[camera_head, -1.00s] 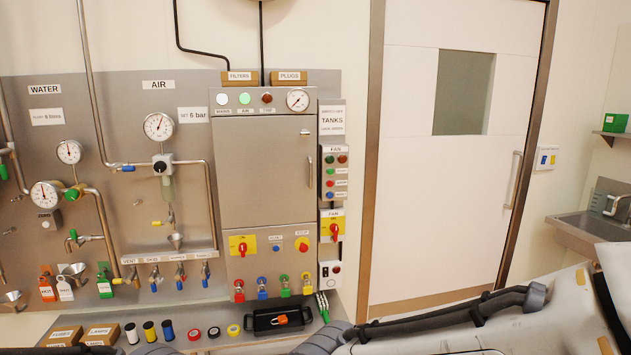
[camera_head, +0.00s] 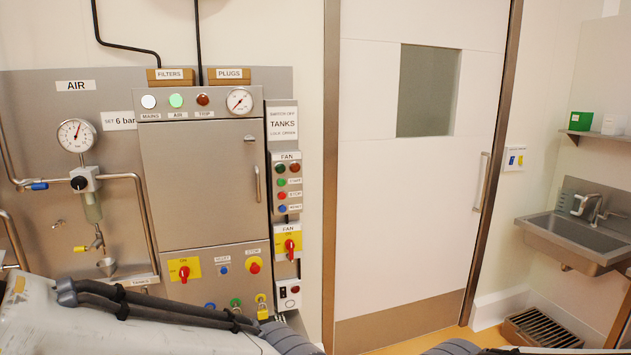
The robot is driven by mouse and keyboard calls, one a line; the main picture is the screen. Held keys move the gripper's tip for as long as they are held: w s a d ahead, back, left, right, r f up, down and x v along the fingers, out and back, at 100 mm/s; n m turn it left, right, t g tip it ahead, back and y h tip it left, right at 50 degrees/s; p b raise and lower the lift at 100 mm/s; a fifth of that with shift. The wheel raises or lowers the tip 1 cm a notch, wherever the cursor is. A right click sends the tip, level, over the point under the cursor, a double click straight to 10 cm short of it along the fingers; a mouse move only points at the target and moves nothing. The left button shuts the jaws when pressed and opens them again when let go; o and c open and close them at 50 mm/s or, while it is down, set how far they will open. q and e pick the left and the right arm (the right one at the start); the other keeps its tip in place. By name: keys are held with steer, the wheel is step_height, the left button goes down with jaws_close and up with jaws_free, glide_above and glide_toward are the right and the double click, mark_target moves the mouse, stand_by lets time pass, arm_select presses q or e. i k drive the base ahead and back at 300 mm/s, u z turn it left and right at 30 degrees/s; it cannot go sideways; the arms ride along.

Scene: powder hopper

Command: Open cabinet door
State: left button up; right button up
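The steel cabinet door (camera_head: 198,188) is on the wall panel left of centre and looks closed. Its slim vertical handle (camera_head: 257,183) is near its right edge. A small dark latch or keyhole mark sits higher up on that edge. Neither gripper shows in this view. A white link of my arm with black cables crosses the lower left and hides the bottom of the panel. A dark part of my body shows at the bottom edge.
A pressure gauge (camera_head: 76,135) with pipes stands left of the cabinet. A fan button box (camera_head: 287,186) and a red-yellow fan switch (camera_head: 289,243) sit just right of it. A white room door (camera_head: 415,220) is centre right. A sink (camera_head: 575,240) and floor grate (camera_head: 541,327) are far right.

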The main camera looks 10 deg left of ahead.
mark_target(206, 187)
steer(key=z, duration=0.2)
steer(key=i, duration=0.8)
steer(key=u, duration=0.45)
steer(key=i, duration=0.7)
steer(key=u, duration=0.6)
